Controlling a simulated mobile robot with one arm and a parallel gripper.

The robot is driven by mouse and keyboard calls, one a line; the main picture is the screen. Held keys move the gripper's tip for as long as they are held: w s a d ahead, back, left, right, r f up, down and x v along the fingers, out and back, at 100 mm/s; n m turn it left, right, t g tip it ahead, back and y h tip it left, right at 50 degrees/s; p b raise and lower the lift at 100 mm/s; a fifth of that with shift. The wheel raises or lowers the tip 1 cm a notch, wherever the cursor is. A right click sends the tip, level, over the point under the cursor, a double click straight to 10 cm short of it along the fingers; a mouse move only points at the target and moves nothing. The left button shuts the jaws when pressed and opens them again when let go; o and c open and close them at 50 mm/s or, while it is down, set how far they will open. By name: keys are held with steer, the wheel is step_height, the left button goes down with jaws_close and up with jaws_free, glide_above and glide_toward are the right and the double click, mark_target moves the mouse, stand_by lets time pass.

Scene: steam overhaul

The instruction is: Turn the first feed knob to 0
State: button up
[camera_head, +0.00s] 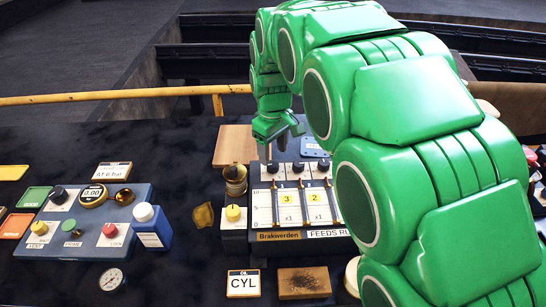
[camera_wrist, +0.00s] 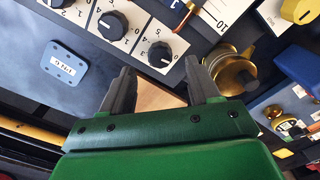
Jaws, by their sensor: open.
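The feed panel (camera_head: 240,241) labelled FEEDS has a row of black knobs along its top. The first feed knob (camera_head: 272,167) is the leftmost, above the column marked 3. In the wrist view this knob (camera_wrist: 160,54) shows as a black knob on a white numbered plate, between and beyond my fingertips; its exact setting is not clear. My gripper (camera_head: 275,149) is above and behind the knob in the head view. In the wrist view my gripper (camera_wrist: 157,67) has its fingers apart with nothing between them, not visibly touching the knob.
A second knob (camera_wrist: 113,23) sits beside it. A yellow knob (camera_head: 233,212) and a blue control box (camera_head: 78,243) are further left.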

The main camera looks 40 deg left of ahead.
mark_target(273, 164)
steer(key=shift+r, duration=1.7)
